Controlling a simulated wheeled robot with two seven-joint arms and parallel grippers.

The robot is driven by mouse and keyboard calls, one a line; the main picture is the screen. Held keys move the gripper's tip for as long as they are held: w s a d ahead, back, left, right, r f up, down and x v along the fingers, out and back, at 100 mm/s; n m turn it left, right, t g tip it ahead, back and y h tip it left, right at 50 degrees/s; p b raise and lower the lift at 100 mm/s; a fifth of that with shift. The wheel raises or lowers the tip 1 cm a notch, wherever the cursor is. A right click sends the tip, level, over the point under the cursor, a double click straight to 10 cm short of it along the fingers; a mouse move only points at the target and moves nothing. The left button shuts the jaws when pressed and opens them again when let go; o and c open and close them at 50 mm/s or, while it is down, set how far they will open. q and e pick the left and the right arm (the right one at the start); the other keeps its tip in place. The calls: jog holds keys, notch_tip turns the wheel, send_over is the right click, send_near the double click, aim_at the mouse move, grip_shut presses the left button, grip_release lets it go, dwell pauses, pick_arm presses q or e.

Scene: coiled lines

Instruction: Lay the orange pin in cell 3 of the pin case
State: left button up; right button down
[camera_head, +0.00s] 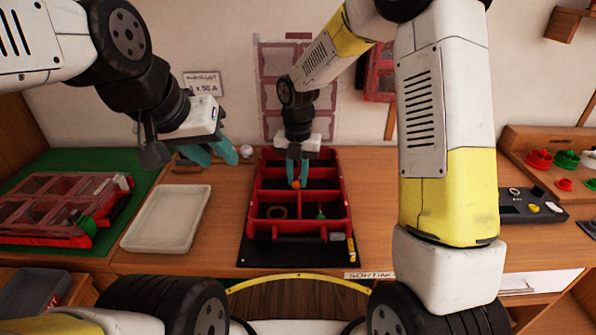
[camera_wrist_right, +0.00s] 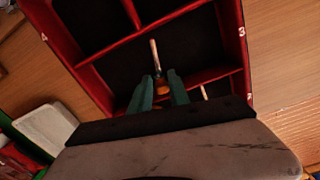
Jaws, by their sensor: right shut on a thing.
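The red pin case (camera_head: 346,212) stands on a black mat in the middle of the bench, its inside split into cells by red dividers. My right gripper (camera_head: 296,182) points down over the middle of the case and is shut on the orange pin (camera_head: 297,184). In the right wrist view the orange pin (camera_wrist_right: 154,60) sticks out from between the teal fingers (camera_wrist_right: 160,88), its pale shaft over a dark cell; its height above the floor is unclear. Rim digits, one reading 3, show at the right. My left gripper (camera_head: 222,152) is open and empty, left of the case.
A brown ring (camera_head: 277,212) and a green pin (camera_head: 321,214) lie in the front cells. A white tray (camera_head: 167,218) and a lidded red case (camera_head: 50,208) stand to the left. A grey holder (camera_head: 530,206) is at the right.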

jog(key=shift+f, duration=1.3)
jog(key=shift+f, duration=0.1)
jog(key=c, duration=1.2)
grip_release()
jog(key=shift+c, duration=0.2)
